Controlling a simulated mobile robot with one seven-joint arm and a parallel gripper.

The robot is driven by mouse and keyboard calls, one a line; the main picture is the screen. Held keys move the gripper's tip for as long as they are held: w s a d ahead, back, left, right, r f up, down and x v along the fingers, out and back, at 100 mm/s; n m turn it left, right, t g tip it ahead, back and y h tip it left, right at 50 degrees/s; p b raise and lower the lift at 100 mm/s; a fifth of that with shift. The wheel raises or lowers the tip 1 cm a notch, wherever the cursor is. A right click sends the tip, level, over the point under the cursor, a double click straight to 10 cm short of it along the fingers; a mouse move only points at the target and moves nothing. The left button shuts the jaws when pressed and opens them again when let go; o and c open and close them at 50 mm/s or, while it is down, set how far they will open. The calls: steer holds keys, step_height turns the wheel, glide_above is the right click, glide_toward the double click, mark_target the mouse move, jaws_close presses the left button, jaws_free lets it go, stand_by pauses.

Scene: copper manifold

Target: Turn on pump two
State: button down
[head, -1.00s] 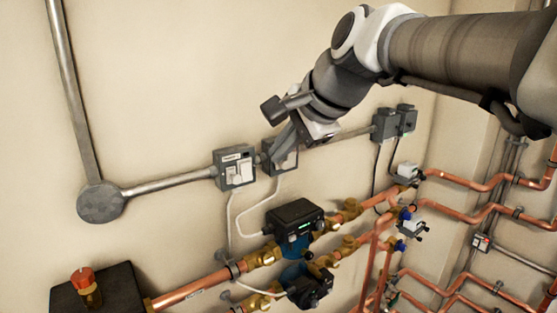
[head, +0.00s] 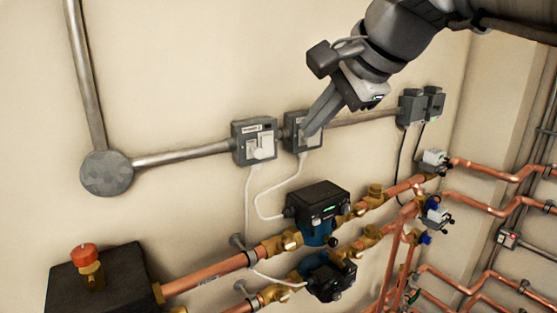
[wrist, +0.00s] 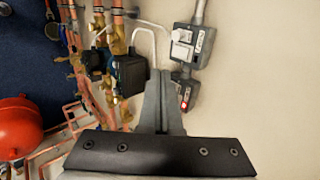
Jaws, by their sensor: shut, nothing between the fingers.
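Two grey switch boxes sit on the wall conduit: a left box (head: 254,142) with white switches and a right box (head: 291,121). My gripper (head: 307,134) is shut and empty, its fingertips at the right box's front, hiding part of it; I cannot tell if they touch. In the wrist view, the shut fingers (wrist: 160,85) are beside the right box (wrist: 183,88), which shows a small red light. The left box (wrist: 186,45) is farther up there. An upper pump (head: 318,205) shows a green light; a lower pump (head: 328,275) shows none. I cannot read which is pump two.
Copper pipes (head: 205,273) with brass valves run below the boxes. White cables hang from both boxes. Two more grey boxes (head: 412,109) are on the wall to the right. A red-capped fitting (head: 86,257) stands at lower left.

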mark_target(268, 146)
steer(key=shift+s+d, duration=0.1)
stand_by(0.3)
steer(key=w+a+r+x, duration=0.1)
steer(key=x, duration=1.2)
steer(key=shift+w+r+p, duration=0.35)
steer(key=shift+w+a+f, duration=0.1)
steer(key=shift+a, duration=0.1)
